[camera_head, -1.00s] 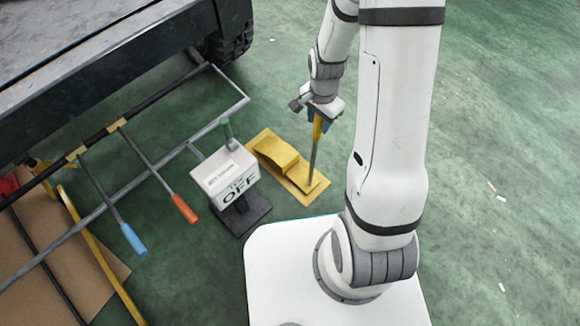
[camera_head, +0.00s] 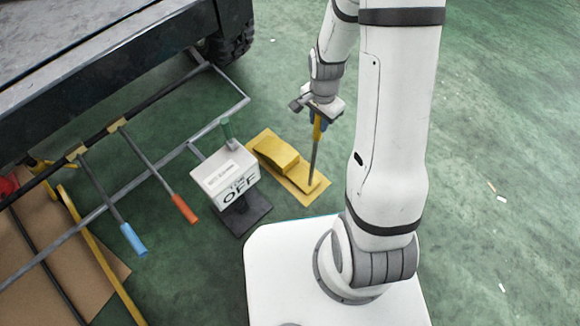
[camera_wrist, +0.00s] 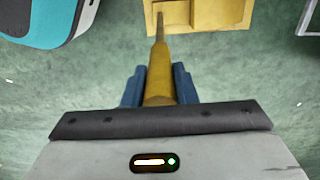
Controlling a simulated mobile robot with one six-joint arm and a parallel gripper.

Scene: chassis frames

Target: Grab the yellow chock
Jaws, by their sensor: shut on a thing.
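The yellow chock (camera_head: 277,152) lies on its flat yellow plate on the green floor, left of my arm in the head view. A thin grey rod with a yellow grip (camera_head: 317,129) stands up from its near right end. My gripper (camera_head: 319,117) is above that end, with its blue fingers closed around the yellow grip. In the wrist view, the blue fingers of my gripper (camera_wrist: 160,88) sit on both sides of the grip (camera_wrist: 160,75), and part of the chock (camera_wrist: 203,15) shows at the top. The chock appears to rest on the floor.
A white box marked OFF (camera_head: 226,178) on a dark foot stands close to the chock's left. Levers with orange (camera_head: 184,208) and blue (camera_head: 133,239) grips lie further left, beside a dark vehicle (camera_head: 110,70). The floor on the right is mostly clear.

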